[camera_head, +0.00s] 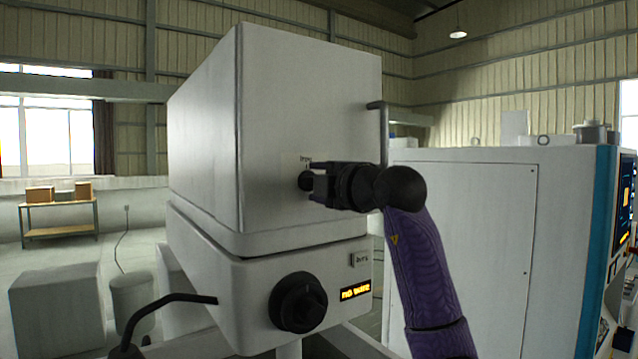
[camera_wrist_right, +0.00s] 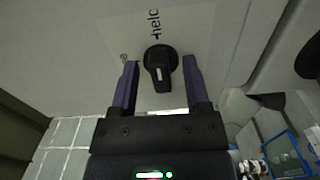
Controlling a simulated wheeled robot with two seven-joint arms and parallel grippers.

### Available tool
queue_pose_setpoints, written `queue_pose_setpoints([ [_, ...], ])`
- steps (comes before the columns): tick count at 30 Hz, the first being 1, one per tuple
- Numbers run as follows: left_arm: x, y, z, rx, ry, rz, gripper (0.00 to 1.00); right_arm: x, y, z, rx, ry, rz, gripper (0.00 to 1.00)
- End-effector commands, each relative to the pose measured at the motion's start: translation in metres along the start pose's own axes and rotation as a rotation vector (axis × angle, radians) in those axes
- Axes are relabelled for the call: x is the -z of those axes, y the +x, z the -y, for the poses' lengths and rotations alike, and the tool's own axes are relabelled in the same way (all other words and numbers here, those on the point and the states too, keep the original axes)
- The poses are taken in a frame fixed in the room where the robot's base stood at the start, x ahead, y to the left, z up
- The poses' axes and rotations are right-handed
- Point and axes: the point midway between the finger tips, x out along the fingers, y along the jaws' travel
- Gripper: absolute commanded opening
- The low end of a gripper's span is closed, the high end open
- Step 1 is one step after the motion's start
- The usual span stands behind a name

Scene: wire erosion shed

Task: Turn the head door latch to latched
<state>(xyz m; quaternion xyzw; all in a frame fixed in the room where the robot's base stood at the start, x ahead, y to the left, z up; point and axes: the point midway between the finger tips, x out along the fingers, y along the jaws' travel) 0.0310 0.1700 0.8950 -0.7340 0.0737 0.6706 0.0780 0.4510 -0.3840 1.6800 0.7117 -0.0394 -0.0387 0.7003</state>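The head door latch is a black round knob (camera_head: 306,181) with a raised grip on the side of the white head box (camera_head: 270,120). In the right wrist view the latch (camera_wrist_right: 160,62) shows its grip, with a white line, pointing down the picture towards my gripper. My right gripper (camera_head: 318,184) is at the latch in the head view. In the right wrist view its two fingers (camera_wrist_right: 160,78) are open, one on each side of the knob, with gaps visible. A partly readable label sits by the knob. My left gripper is not in view.
A vertical bar handle (camera_head: 384,135) stands out from the box behind my wrist. Below are a large black dial (camera_head: 298,302), an amber "no wire" display (camera_head: 355,292) and a bent black bar (camera_head: 170,306). A white machine cabinet (camera_head: 470,240) stands to the right.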

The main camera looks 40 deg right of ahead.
Motion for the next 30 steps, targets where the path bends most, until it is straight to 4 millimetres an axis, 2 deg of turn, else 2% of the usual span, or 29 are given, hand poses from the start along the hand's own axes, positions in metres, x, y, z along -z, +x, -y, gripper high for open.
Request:
queue_pose_setpoints([
  [2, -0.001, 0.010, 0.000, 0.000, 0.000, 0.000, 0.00, -0.001, -0.011, 0.003, -0.004, -0.003, 0.002, 0.60],
  [6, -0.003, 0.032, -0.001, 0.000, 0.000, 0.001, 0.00, -0.002, -0.048, 0.006, -0.006, -0.004, 0.005, 0.60],
  [9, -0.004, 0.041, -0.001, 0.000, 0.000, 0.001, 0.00, -0.001, -0.071, 0.005, -0.005, -0.003, 0.003, 0.60],
  [13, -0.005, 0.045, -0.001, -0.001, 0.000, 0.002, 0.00, -0.001, -0.091, 0.003, -0.004, -0.001, 0.002, 0.60],
  [17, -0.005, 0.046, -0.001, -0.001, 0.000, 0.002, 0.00, -0.001, -0.097, 0.001, -0.001, 0.000, 0.002, 0.60],
  [27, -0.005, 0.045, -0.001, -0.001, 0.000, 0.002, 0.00, -0.001, -0.097, 0.001, -0.001, 0.000, 0.001, 0.60],
  [29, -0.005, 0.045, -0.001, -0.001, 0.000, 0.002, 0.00, 0.005, -0.094, 0.002, -0.005, -0.012, -0.021, 0.60],
  [30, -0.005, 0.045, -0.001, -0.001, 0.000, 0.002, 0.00, 0.016, -0.088, 0.005, -0.016, -0.035, -0.064, 0.60],
])
